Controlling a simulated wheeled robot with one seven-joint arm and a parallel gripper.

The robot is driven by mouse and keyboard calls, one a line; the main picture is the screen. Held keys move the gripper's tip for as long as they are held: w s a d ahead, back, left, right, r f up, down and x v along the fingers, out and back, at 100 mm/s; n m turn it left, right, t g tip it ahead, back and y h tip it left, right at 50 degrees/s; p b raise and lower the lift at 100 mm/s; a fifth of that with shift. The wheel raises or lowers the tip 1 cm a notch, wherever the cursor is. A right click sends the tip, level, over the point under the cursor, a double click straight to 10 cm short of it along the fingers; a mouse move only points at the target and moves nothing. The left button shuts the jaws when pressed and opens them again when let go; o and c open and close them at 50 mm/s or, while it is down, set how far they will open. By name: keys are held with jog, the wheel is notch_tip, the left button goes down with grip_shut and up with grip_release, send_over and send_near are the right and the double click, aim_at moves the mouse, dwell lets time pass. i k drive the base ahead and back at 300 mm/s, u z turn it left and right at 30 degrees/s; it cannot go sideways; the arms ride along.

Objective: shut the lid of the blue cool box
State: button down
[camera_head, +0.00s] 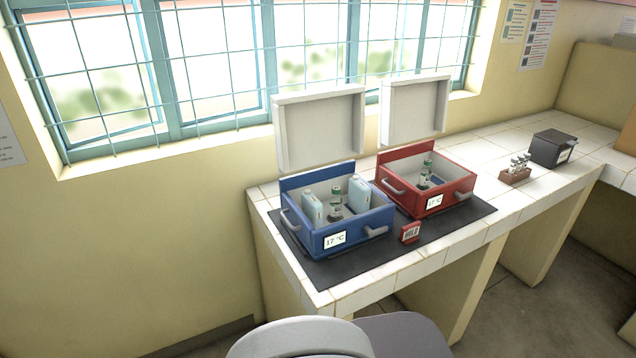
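The blue cool box (352,236) stands on a dark mat at the near end of the tiled counter. Its lid (320,130) is open and stands upright at the back, with its pale inner face showing. Inside are a green-capped bottle (335,203) and two pale blue packs (359,194). The front carries a "17 °C" label (335,239) and a grey latch or handle (376,231). A grey handle (290,220) is on the left side. Nothing is seen lying across the rim. My gripper is not in view.
A red cool box (450,197), its lid (414,109) also upright, stands close on the right. A small red tag (410,233) is on the mat (335,272). Further right are a vial rack (515,176) and a black box (550,149). A barred window is behind.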

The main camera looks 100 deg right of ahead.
aim_at(312, 127)
jog(key=z, duration=1.1)
jog(key=k, duration=0.3)
jog(key=z, duration=2.35)
jog(key=k, duration=0.6)
jog(key=u, duration=0.7)
jog(key=i, duration=0.7)
jog(key=u, duration=0.95)
jog(key=i, duration=0.9)
jog(key=u, duration=0.05)
